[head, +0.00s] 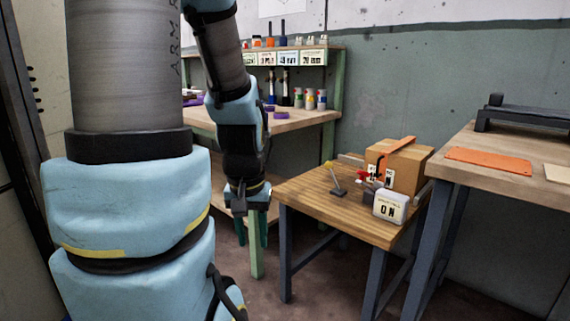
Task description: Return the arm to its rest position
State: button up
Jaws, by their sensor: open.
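My arm shows in the head view, with its large blue and grey links filling the left side. My gripper (251,232) hangs pointing down, in the picture just left of the small wooden table (310,207). Its two dark green fingers are apart, with nothing seen between them. The gripper appears clear of the table. My upper arm links hide part of the left background.
The small table holds a lever (337,181), a white "ON" sign (390,207), a small red part (362,175) and a cardboard box (399,167). A workbench (309,120) with bottles stands behind. Another bench (490,145) with an orange plate (488,160) stands right.

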notch_tip(320, 180, up, 22)
jog(key=p, duration=1.9)
